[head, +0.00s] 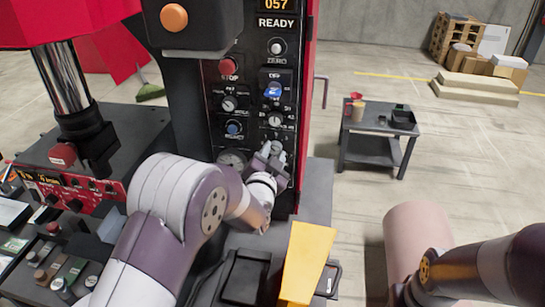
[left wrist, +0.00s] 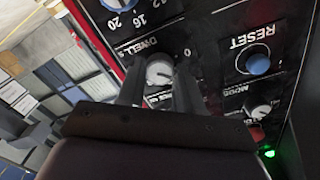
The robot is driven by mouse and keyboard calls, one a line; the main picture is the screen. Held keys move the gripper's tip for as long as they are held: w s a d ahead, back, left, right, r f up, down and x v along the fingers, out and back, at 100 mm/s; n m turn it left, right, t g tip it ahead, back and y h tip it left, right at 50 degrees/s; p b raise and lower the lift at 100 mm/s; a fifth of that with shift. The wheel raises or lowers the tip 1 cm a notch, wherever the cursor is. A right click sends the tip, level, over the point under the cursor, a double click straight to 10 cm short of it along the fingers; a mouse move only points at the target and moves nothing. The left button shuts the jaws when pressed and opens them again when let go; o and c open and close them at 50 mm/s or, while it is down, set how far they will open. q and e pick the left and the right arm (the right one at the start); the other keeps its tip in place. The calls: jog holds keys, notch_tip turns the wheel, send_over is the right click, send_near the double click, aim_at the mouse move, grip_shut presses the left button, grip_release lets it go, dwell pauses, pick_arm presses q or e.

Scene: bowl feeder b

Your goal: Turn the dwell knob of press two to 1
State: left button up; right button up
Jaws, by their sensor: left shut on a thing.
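The dwell knob, small and pale grey, sits on the black press panel (head: 243,75) beneath a blue knob. In the left wrist view the dwell knob (left wrist: 160,72) shows under an upside-down "DWELL s" label, with a 0 beside it. My left gripper (left wrist: 158,92) has one finger on each side of this knob and is shut on it. In the head view my left gripper (head: 272,150) is at the lower right of the panel. The knob's exact pointer setting cannot be read. My right arm shows at the lower right, its gripper out of view.
A blue reset button (left wrist: 258,65) and a mode knob (left wrist: 260,112) sit close beside the dwell knob. A yellow part (head: 307,262) stands in front. A dark side table (head: 372,150) is at right.

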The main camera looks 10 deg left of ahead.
dwell(0.3)
pick_arm(q)
jog(key=o, duration=1)
jog(key=shift+o, duration=0.2)
jog(key=shift+s, duration=0.1)
jog(key=shift+s, duration=0.3)
jog(key=s+b, duration=0.2)
jog(key=s, duration=1)
jog(key=shift+r+b, duration=0.2)
jog(key=shift+b, duration=0.1)
jog(key=shift+a, duration=0.1)
